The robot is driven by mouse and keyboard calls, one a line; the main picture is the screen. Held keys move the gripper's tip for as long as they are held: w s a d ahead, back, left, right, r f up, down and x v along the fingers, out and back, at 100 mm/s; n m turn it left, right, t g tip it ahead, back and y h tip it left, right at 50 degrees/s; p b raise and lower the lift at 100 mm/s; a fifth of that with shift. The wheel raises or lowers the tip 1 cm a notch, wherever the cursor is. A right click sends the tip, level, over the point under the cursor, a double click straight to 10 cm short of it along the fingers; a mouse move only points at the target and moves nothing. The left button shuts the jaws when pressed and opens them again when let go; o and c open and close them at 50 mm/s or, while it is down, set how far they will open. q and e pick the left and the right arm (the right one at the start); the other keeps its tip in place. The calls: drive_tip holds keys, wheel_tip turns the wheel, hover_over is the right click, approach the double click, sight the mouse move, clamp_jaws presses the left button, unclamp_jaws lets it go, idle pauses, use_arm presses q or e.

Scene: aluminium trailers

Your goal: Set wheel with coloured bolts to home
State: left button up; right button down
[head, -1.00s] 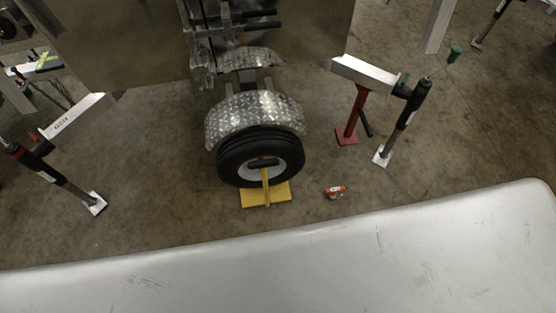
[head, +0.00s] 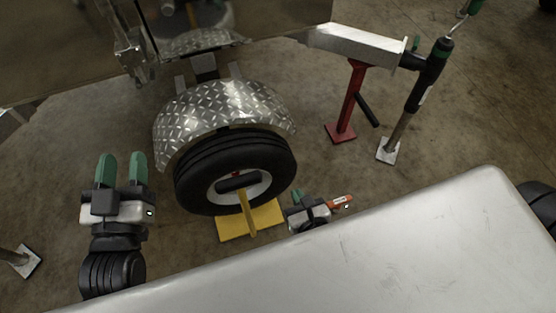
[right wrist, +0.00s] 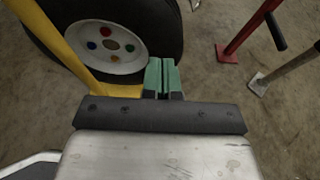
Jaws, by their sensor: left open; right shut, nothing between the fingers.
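The wheel (head: 200,160) has a black tyre and a white rim, under a diamond-plate fender (head: 220,105). In the right wrist view the wheel (right wrist: 165,35) shows red, blue, green and yellowish bolts around its hub. A yellow stand with a black grip (head: 265,218) stands before the wheel and hides part of the rim; its yellow bar (right wrist: 65,45) crosses the right wrist view. My left gripper (head: 121,168) is open and empty, left of the wheel. My right gripper (head: 298,197) is shut and empty, low beside the tyre's right side; its green fingers (right wrist: 162,75) touch each other.
An orange tool (head: 342,201) lies on the floor just right of my right gripper. A red post (head: 350,105) and a jack leg (head: 405,120) stand at the right. Another jack foot (head: 25,262) is at the lower left. Concrete floor is clear between.

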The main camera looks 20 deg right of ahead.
drive_tip(key=b, duration=0.2)
approach(267, 130)
drive_tip(key=s+f, duration=0.1)
drive_tip(key=s, duration=0.1)
drive_tip(key=s+f, duration=0.1)
drive_tip(key=shift+s+d+f, duration=0.1)
drive_tip(key=shift+s+f, duration=0.1)
drive_tip(key=shift+s, duration=0.2)
use_arm(q)
wheel_tip(267, 130, up, 6)
drive_tip(key=s+t+h, duration=0.1)
drive_tip(key=s+t, duration=0.1)
drive_tip(key=t, duration=0.3)
drive_tip(key=shift+s+d+f+h, duration=0.15)
drive_tip(key=shift+s+f+h, duration=0.1)
drive_tip(key=shift+h, duration=0.15)
use_arm(e)
drive_tip(key=shift+w, duration=0.75)
